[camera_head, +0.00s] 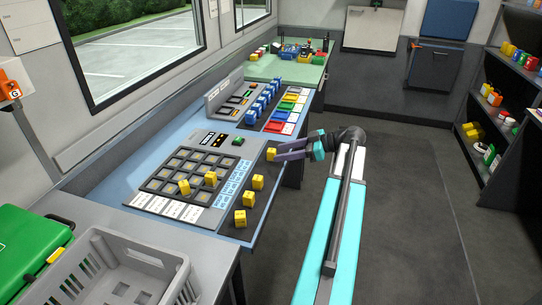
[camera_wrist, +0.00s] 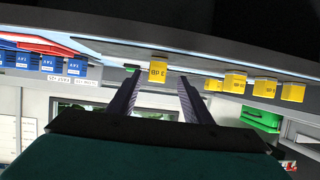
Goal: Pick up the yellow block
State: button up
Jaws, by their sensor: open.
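Several yellow blocks stand on the blue console. The one nearest my gripper is a yellow block (camera_head: 271,154) at the console's right edge in the head view. My gripper (camera_head: 279,151) is open, with its fingers pointing left at that block. In the wrist view this yellow block (camera_wrist: 158,73) shows between and beyond the two open fingers (camera_wrist: 158,85), with lettering on its face. Whether the fingers overlap it cannot be told. More yellow blocks (camera_head: 258,182) stand in a row along the front edge, and two yellow blocks (camera_head: 211,178) stand on the grid panel.
The grid panel (camera_head: 160,180) lies left of the block row. A grey crate (camera_head: 165,262) and a green case (camera_head: 28,245) are at front left. The floor right of the console is clear.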

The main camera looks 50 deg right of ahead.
aim_at(271, 152)
jog(key=shift+p+x, duration=0.45)
jog(key=shift+x, duration=2.15)
jog(key=shift+w+d+r, duration=0.15)
jog(key=shift+w+r, duration=0.05)
jog(key=shift+c, duration=0.4)
jog(key=c, duration=1.1)
